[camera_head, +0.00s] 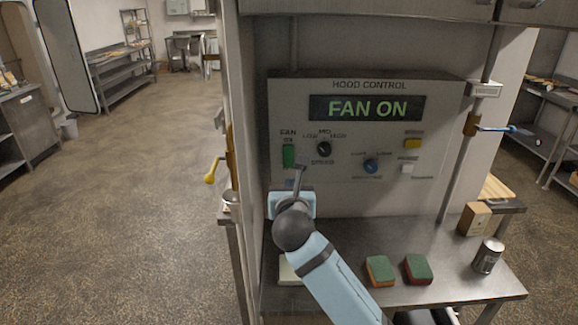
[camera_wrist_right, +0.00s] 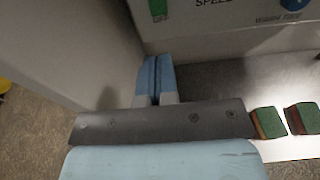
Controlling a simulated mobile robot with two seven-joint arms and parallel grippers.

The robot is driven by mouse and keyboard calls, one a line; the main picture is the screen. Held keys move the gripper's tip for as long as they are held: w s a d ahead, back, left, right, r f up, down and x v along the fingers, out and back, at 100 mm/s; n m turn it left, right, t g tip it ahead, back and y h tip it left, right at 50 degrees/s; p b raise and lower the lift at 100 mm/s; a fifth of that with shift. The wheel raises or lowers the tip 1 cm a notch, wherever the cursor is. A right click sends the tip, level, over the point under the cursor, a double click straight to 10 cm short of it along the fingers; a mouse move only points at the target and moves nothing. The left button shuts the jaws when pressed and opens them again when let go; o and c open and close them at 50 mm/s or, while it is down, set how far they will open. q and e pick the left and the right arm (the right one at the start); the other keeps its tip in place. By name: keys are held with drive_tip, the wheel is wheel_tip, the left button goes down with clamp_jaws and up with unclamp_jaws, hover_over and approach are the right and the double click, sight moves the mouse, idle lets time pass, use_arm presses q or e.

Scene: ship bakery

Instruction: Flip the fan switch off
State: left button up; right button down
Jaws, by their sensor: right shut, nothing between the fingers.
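The hood control panel (camera_head: 367,85) stands upright in front of me, and its display (camera_head: 367,108) reads "FAN ON". The fan switch (camera_head: 288,155) is a green rocker under the word FAN at the panel's left. The top of the wrist view shows it as a green patch (camera_wrist_right: 158,8). My right gripper (camera_head: 291,184) is just below the switch, shut and empty. In the wrist view its blue fingers (camera_wrist_right: 154,62) are together and point toward the switch, with a gap in the picture between tips and switch. My left gripper is not in view.
A speed knob (camera_head: 323,149), blue knob (camera_head: 371,166), yellow button (camera_head: 412,143) and white switch (camera_head: 407,169) share the panel. Two sponges (camera_head: 380,270) (camera_head: 418,268) and a can (camera_head: 488,256) are on the steel counter (camera_head: 450,287). A wall edge stands close left of my right gripper.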

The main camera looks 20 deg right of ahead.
sight(289, 162)
drive_tip(key=p+x, duration=0.2)
drive_tip(key=x, duration=1.2)
drive_tip(key=shift+a, duration=0.1)
